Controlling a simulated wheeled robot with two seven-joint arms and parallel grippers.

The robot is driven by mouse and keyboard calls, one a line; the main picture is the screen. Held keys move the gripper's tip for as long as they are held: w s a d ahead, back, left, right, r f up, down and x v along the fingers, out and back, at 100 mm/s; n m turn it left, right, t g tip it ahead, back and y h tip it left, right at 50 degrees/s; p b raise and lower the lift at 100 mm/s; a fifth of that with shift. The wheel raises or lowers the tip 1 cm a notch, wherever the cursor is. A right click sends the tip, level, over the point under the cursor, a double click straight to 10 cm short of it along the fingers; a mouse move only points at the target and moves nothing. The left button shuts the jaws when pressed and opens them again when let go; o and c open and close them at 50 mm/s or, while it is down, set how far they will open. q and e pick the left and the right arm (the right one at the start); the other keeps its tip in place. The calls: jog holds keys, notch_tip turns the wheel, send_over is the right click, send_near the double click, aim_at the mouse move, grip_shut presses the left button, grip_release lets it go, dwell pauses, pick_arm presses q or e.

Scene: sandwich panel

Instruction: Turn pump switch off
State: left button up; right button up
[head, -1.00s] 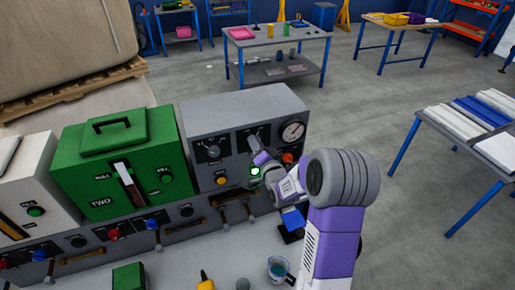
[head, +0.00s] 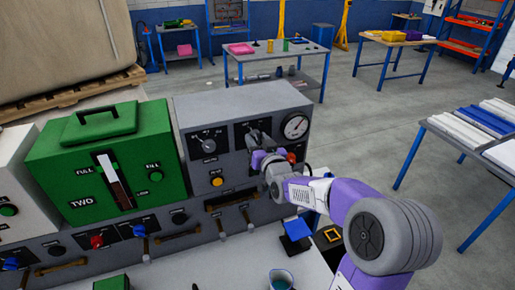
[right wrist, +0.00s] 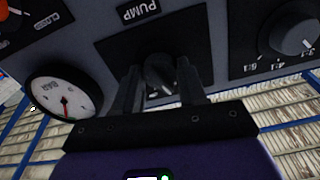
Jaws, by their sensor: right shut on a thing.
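The pump switch is a dark rotary knob on a black plate on the grey control panel (head: 210,107). In the right wrist view the knob (right wrist: 160,73) lies below the PUMP label (right wrist: 138,10), between my two fingers. My right gripper (right wrist: 160,88) is shut on the pump switch. In the head view my right gripper (head: 256,142) is at the panel's front, left of and below the round gauge (head: 295,126), and partly hides the switch. The exact knob angle is hard to read. My left gripper is not in view.
A second dial (head: 209,145) and a yellow button (head: 216,181) are left of the gripper. A red knob (head: 292,157) is close on its right. The green box (head: 100,155) stands left of the panel. A cup (head: 281,280) stands on the bench in front.

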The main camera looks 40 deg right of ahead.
jog(key=shift+n+b, duration=0.55)
jog(key=shift+n, duration=0.15)
jog(key=o, duration=1.1)
jog(key=shift+c, duration=0.2)
jog(key=v, duration=0.7)
jog(key=shift+s+b, duration=0.25)
jog(key=shift+b, duration=0.15)
